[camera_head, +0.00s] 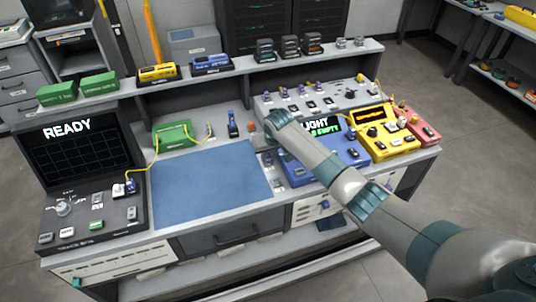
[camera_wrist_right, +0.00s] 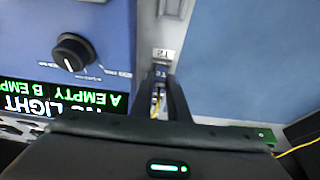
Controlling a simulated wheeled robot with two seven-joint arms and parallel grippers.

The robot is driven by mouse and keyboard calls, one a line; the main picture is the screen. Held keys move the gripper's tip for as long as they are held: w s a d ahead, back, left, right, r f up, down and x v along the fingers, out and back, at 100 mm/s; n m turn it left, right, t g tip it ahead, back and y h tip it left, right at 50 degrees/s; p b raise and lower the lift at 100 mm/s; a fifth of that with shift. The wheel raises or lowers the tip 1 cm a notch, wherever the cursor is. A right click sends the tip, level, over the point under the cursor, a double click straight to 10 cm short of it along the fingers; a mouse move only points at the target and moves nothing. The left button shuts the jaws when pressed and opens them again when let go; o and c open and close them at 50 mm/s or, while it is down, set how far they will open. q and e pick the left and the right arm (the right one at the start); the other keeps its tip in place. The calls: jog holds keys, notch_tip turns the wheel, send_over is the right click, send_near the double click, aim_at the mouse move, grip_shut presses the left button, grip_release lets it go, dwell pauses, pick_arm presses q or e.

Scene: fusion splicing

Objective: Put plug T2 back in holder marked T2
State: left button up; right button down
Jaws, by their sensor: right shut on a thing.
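My right arm reaches in from the lower right in the head view, and its wrist is over the bench between the blue mat and the blue instrument. The gripper tips are hidden there. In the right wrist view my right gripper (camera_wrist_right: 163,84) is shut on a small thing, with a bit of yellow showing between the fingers. I take it to be plug T2, but the fingers hide most of it. Just beyond the fingertips is a small holder with a pale label (camera_wrist_right: 163,54); its mark is too small to read surely. I cannot tell whether plug and holder touch. My left gripper is not in view.
The blue instrument (camera_head: 345,158) with a "LIGHT" and "EMPTY" display stands close beside the gripper. The blue mat (camera_head: 205,185) is clear. A green box (camera_head: 173,133) with a yellow cable is behind it. The "READY" console (camera_head: 85,150) is at left.

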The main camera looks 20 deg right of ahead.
jog(key=shift+f, duration=0.1)
jog(key=c, duration=1.6)
grip_release()
jog(key=b+v, duration=0.3)
jog(key=v, duration=1.4)
jog(key=shift+s, duration=0.15)
